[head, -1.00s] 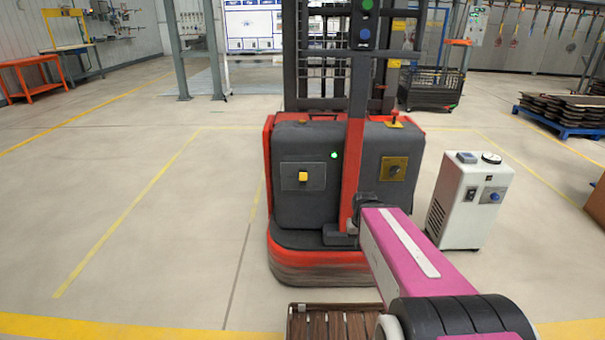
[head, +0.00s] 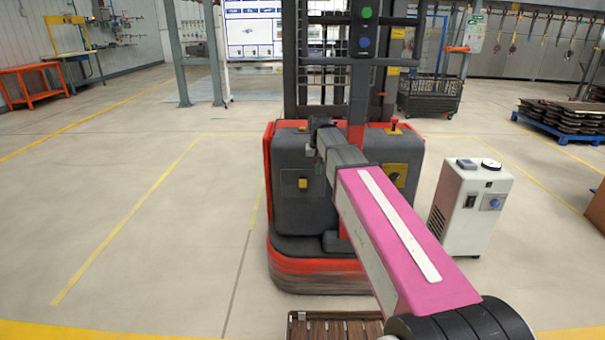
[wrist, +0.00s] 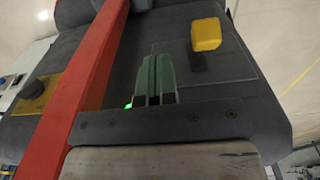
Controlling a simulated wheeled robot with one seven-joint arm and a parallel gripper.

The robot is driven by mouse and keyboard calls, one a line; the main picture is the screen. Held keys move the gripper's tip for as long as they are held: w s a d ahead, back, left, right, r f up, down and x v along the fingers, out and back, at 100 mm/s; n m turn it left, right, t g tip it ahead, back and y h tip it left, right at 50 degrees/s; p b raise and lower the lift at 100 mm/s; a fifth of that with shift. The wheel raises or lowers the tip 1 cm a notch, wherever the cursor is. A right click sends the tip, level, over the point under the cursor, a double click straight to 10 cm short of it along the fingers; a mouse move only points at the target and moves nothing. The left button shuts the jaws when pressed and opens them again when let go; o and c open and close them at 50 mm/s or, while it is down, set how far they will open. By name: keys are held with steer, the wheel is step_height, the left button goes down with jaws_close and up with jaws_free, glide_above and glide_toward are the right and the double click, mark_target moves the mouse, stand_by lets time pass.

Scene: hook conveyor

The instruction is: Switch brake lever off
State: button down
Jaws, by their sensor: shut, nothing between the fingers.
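The orange and grey stacker truck (head: 290,220) stands upright ahead of me. A yellow lever knob (head: 303,183) sits on a dark grey plate on the truck's front left; it shows large in the wrist view (wrist: 206,34). I take it to be the brake lever, but no label is legible. My gripper (head: 319,166) is in front of the truck, just right of the knob and slightly higher in the head view. In the wrist view its green fingers (wrist: 155,75) are together and empty. They are beside the yellow knob, with a gap between.
A dark knob on a yellow plate (head: 396,176) is on the truck's right side. A red button (head: 394,126) is on top. The red mast post (wrist: 95,75) runs close beside my fingers. A white machine (head: 470,205) stands right. The floor to the left is clear.

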step_height(320, 180, up, 10)
glide_above(303, 184)
steer(key=w, duration=0.4)
steer(key=shift+s+a+r, duration=0.15)
steer(key=f, duration=1)
steer(key=shift+w, duration=0.25)
steer(key=shift+s+f, duration=0.35)
steer(key=shift+f, duration=0.2)
steer(key=shift+s+f, duration=0.3)
steer(key=shift+f, duration=0.2)
steer(key=shift+s+f, duration=0.4)
steer(key=shift+f, duration=0.35)
steer(key=shift+s, duration=0.1)
